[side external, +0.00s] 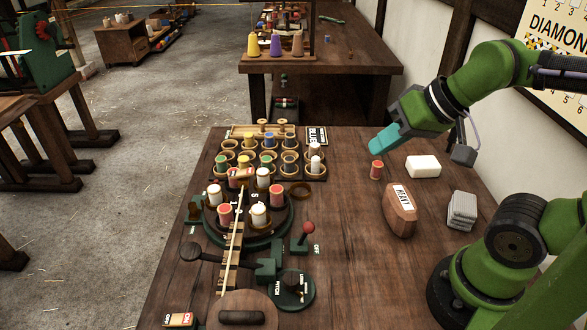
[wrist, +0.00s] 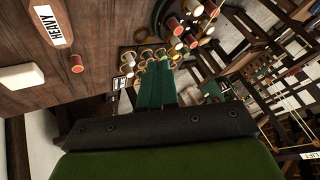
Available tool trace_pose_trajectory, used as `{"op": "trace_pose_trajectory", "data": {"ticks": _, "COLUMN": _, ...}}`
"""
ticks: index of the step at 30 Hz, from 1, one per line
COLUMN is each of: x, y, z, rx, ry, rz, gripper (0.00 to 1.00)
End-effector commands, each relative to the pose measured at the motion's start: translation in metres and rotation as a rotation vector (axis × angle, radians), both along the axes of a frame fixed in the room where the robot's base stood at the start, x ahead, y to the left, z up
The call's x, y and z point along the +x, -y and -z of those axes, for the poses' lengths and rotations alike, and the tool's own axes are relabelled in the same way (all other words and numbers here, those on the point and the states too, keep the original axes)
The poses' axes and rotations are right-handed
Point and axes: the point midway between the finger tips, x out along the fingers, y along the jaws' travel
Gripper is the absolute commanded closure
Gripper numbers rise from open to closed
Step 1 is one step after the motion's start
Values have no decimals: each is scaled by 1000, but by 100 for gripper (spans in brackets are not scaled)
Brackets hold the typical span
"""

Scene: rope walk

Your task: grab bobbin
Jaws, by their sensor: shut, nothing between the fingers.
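A single red bobbin (side external: 376,170) stands by itself on the table, left of a white block. It also shows in the wrist view (wrist: 76,63). My gripper (side external: 374,149) has teal fingers and is shut and empty. In the side view its fingertips appear just above and behind the red bobbin, apart from it. In the wrist view my gripper (wrist: 157,66) points away from this bobbin, toward the rack. More bobbins stand in a rack (side external: 318,168) of ring holders, and several red and white ones, such as a red bobbin (side external: 277,193), stand on a round green carousel (side external: 215,235).
A white block (side external: 423,166), a brown weight marked HEAVY (side external: 399,212) and a grey stack (side external: 462,211) lie on the right side. A red-knobbed lever (side external: 308,229) and a crank handle (side external: 205,257) stand near the carousel.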

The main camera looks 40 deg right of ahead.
Motion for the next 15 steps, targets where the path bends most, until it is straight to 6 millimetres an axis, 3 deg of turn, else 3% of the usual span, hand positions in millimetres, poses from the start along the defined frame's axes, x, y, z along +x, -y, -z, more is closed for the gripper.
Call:
{"op": "trace_pose_trajectory", "data": {"ticks": 6, "x": 0, "y": 0, "z": 0, "rx": 0, "ry": -1, "rz": -1, "gripper": 100}}
{"op": "trace_pose_trajectory", "data": {"ticks": 15, "x": 0, "y": 0, "z": 0, "rx": 0, "ry": -2, "rz": -2, "gripper": 54}}
